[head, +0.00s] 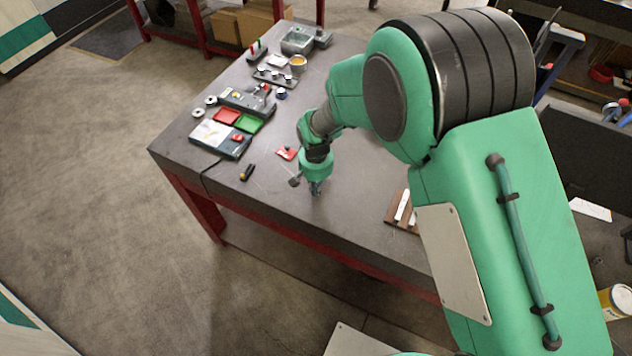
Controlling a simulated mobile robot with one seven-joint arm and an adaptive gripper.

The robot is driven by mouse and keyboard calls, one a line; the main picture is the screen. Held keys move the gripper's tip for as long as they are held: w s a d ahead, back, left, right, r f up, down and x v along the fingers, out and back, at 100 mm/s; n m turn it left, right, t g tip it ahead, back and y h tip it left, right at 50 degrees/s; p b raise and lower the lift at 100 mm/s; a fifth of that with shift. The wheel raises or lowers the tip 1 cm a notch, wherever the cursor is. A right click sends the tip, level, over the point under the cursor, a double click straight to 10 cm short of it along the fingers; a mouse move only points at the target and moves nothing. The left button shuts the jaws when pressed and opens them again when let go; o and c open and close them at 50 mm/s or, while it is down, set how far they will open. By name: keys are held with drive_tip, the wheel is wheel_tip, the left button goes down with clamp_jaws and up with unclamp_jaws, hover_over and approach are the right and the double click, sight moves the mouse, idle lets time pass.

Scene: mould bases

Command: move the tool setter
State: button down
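My gripper (316,190) points down over the front middle of the dark grey table (345,220). It is small in the head view, and I cannot tell whether its fingers are open or shut or hold anything. I cannot tell for certain which item is the tool setter. A small dark blue round piece (281,93) stands near the back of the table, well beyond my gripper. A red flat item (286,153) lies just behind and left of my gripper. A black and yellow item (246,172) lies further left.
A red tray (227,116), a green tray (248,123) and a white-topped box (213,137) sit at the left. Behind are a rack of several pieces (273,78) and a grey bin (297,38). A brown board (391,214) lies at the right. The table's front left is clear.

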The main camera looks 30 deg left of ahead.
drive_tip(key=shift+w+a+f, duration=0.25)
drive_tip(key=shift+w+f, duration=0.05)
drive_tip(key=shift+w, duration=0.25)
drive_tip(key=shift+w+a+f, duration=0.25)
drive_tip(key=shift+w+f, duration=0.05)
drive_tip(key=shift+w, duration=0.2)
drive_tip(key=shift+w+a, duration=0.35)
drive_tip(key=shift+w, duration=0.4)
drive_tip(key=shift+w+a+b, duration=0.15)
drive_tip(key=shift+w+a, duration=0.15)
drive_tip(key=shift+w, duration=0.4)
drive_tip(key=shift+w+a+b, duration=0.15)
drive_tip(key=shift+w+a, duration=0.15)
drive_tip(key=shift+w, duration=0.35)
drive_tip(key=shift+w+a+b, duration=0.15)
drive_tip(key=shift+w+a, duration=0.15)
drive_tip(key=shift+w, duration=0.4)
drive_tip(key=shift+s, duration=0.2)
